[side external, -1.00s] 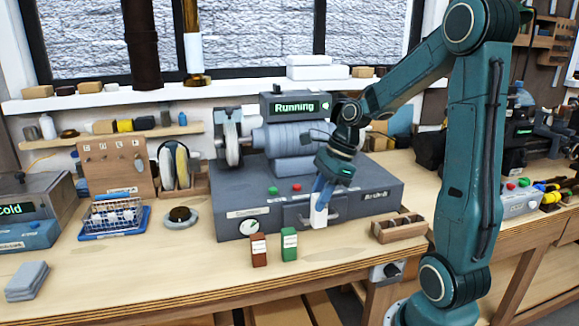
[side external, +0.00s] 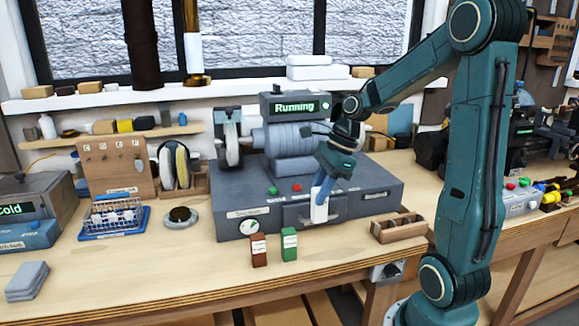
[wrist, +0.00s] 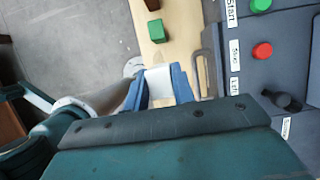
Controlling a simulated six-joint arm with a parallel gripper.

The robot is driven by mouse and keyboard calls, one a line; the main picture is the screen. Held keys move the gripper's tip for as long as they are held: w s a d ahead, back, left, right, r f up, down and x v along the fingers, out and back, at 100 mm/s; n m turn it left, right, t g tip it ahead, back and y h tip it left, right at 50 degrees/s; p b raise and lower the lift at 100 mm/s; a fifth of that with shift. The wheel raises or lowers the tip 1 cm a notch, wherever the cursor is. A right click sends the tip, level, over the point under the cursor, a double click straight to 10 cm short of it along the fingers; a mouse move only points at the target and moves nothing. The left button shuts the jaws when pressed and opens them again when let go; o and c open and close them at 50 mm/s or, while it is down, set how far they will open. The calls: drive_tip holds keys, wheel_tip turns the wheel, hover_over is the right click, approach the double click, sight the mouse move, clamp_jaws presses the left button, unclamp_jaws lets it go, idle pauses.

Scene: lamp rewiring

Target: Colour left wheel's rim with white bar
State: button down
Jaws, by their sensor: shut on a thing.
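My gripper (side external: 325,190) has blue fingers and is shut on a white bar (side external: 319,209), held in front of the machine's grey base. In the wrist view the white bar (wrist: 160,84) shows between the blue fingers. The left wheel (side external: 230,146) stands upright at the left end of the grey motor, with its pale rim partly inside a dark guard. The gripper and bar are to the right of that wheel, lower and apart from it. The right end of the motor is mostly hidden behind my arm.
The machine's display (side external: 296,106) reads "Running". A brown bar (side external: 258,250) and a green bar (side external: 289,244) stand on the bench in front of the base. A slotted wooden tray (side external: 398,228) lies at the right. The bench's front left is mostly clear.

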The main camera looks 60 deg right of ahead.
sight(231, 141)
drive_tip(key=shift+g+h, duration=0.3)
wheel_tip(231, 141, up, 8)
drive_tip(key=shift+w+r, duration=0.1)
drive_tip(key=shift+w+d+f+n, duration=0.2)
drive_tip(key=shift+w+d+n, duration=0.05)
drive_tip(key=shift+w+n, duration=0.1)
drive_tip(key=w+d+n+g+h, duration=0.2)
drive_tip(key=w+d+n+g, duration=0.1)
drive_tip(key=w+n, duration=0.6)
drive_tip(key=w+a+n+t+h, duration=0.1)
drive_tip(key=w+a+n, duration=0.25)
drive_tip(key=w, duration=0.25)
drive_tip(key=w+a+n+t+h, duration=0.1)
drive_tip(key=w+a+n, duration=0.1)
drive_tip(key=w+n, duration=0.35)
drive_tip(key=shift+m, duration=0.35)
drive_tip(key=shift+w+f, duration=0.2)
drive_tip(key=shift+f, duration=1.05)
drive_tip(key=shift+w+f, duration=0.2)
drive_tip(key=shift+f, duration=1)
drive_tip(key=shift+d, duration=0.1)
drive_tip(key=shift+w+d+f, duration=0.15)
drive_tip(key=shift+w+d, duration=1.2)
drive_tip(key=shift+w, duration=0.05)
drive_tip(key=shift+w+d+r, duration=0.45)
drive_tip(key=shift+d, duration=0.15)
